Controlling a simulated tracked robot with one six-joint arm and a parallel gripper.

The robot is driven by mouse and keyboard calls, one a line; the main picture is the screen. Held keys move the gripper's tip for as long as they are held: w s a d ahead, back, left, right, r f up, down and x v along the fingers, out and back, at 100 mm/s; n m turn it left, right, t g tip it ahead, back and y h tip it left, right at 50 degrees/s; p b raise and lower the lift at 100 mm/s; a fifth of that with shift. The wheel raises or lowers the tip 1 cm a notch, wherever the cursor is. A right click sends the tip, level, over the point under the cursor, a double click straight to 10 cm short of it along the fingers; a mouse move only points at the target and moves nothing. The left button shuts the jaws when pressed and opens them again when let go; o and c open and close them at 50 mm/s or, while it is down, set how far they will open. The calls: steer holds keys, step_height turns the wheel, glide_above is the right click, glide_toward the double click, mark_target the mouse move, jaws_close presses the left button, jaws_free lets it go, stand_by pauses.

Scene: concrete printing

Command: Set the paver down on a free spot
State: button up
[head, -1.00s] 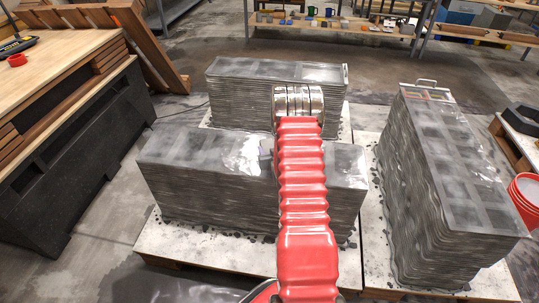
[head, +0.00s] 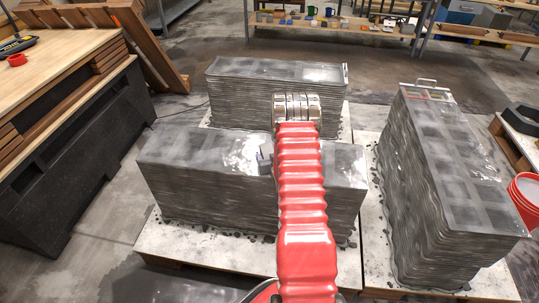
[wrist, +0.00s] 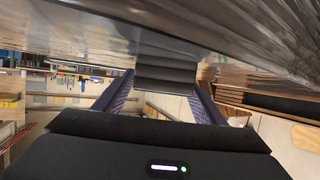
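In the wrist view, my gripper (wrist: 164,84) has its two bluish fingers on either side of a dark grey, ridged block, which I take to be the paver (wrist: 166,66). The gripper looks shut on it. The block is close to a smooth grey concrete surface (wrist: 75,15); I cannot tell whether they touch. In the head view, my red-sleeved arm reaches over the near printed concrete wall (head: 205,150). It hides most of the gripper; only a small grey part (head: 264,163) shows left of the sleeve. The paver cannot be made out there.
A far concrete wall (head: 240,72) stands behind, and a long right wall (head: 450,160) carries a tray with coloured squares (head: 427,94). The near wall's top looks bare left of my arm. A wooden workbench (head: 75,45) stands left, a red bucket (head: 525,195) right.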

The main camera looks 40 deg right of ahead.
steer(key=shift+s+r, duration=0.1)
steer(key=shift+r, duration=0.05)
steer(key=v, duration=1.2)
stand_by(0.5)
